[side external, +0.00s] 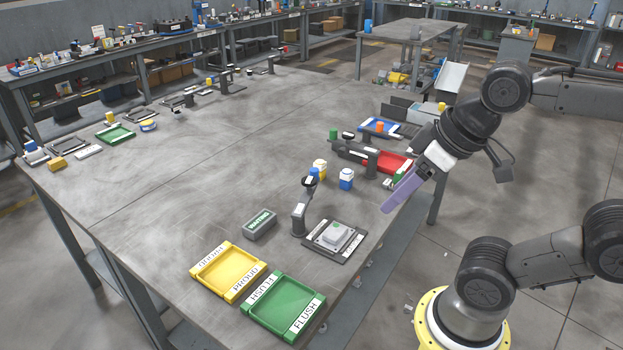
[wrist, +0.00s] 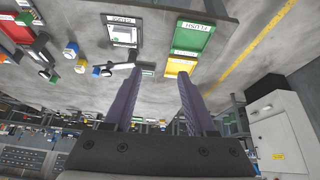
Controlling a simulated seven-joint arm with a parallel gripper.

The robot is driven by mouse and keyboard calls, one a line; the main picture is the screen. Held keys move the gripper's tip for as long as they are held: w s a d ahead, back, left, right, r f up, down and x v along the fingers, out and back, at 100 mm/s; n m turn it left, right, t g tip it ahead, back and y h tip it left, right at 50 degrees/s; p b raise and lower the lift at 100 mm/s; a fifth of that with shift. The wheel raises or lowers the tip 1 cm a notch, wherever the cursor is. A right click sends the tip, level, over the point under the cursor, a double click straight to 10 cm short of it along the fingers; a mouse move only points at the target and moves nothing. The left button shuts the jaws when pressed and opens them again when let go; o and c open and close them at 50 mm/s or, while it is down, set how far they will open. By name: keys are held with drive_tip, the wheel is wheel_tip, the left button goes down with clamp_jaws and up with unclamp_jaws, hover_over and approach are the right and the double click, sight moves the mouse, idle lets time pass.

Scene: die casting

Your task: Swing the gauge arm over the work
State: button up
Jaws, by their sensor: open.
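The gauge arm (side external: 301,208) is a grey post with a dark arm and a blue end, standing beside the work plate. The arm points toward the back of the table, off to the side of the work. The work is a pale grey block (side external: 338,233) on a dark-edged plate (side external: 318,246). The gauge arm also shows in the wrist view (wrist: 122,67), with the plate (wrist: 122,43) above it. My gripper (side external: 385,209) has purple fingers, open and empty, above the table's right edge, apart from the gauge arm. It shows in the wrist view (wrist: 158,76).
A yellow PROUD tray (side external: 233,290) and a green FLUSH tray (side external: 263,323) lie at the front edge. A grey-green WAITING block (side external: 260,224) is left of the gauge. The table's middle is clear.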

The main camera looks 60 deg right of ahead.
drive_tip(key=w+r, duration=0.2)
drive_tip(key=r, duration=0.1)
drive_tip(key=w+r, duration=0.2)
drive_tip(key=shift+d+r, duration=0.15)
drive_tip(key=shift+d, duration=0.1)
drive_tip(key=shift+c, duration=0.3)
drive_tip(key=w+d+r, duration=0.2)
drive_tip(key=w+r, duration=0.2)
drive_tip(key=w, duration=0.2)
drive_tip(key=m+g, duration=0.4)
drive_tip(key=g, duration=0.2)
hover_over(314, 170)
wheel_tip(314, 170, down, 17)
wheel_tip(314, 170, down, 13)
drive_tip(key=shift+f, duration=0.1)
clamp_jaws()
